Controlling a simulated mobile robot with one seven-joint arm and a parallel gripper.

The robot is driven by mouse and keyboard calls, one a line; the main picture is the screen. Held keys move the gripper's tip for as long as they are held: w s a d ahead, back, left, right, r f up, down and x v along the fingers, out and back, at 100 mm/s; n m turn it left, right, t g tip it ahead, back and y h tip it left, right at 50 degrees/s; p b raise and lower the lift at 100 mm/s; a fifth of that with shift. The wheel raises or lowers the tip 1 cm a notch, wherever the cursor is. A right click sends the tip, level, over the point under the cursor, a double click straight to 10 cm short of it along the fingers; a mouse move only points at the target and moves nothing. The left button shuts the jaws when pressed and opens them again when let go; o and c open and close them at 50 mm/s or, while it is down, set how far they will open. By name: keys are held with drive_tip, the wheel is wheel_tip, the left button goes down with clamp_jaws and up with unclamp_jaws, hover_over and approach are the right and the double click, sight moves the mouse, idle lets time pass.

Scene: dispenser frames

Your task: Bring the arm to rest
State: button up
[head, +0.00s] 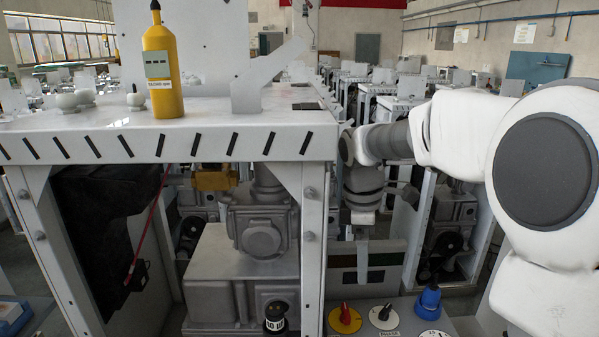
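My white and grey arm comes in from the right edge and reaches left across the picture. Its wrist is bent so that my gripper (362,262) hangs down just right of the white machine frame's front leg. The fingers appear only as one narrow grey upright shape, so I cannot tell whether they are open or shut. I see no object clearly held in them. The gripper is above and behind the panel of knobs, and I see no clear contact with it.
A white machine table (95,141) fills the left, with a yellow bottle (163,75) and small white pots (67,103) on top. Similar machines fill the background.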

drive_tip(key=s+r+m+t, duration=0.1)
drive_tip(key=s+m+t, duration=0.1)
drive_tip(key=s+m, duration=0.5)
drive_tip(key=s+r+m+t+y, duration=0.1)
drive_tip(key=s+r+m+t, duration=0.1)
drive_tip(key=s+m, duration=0.6)
drive_tip(key=shift+s+a+t, duration=0.45)
drive_tip(key=shift+s+t, duration=0.05)
drive_tip(key=shift+s, duration=2.95)
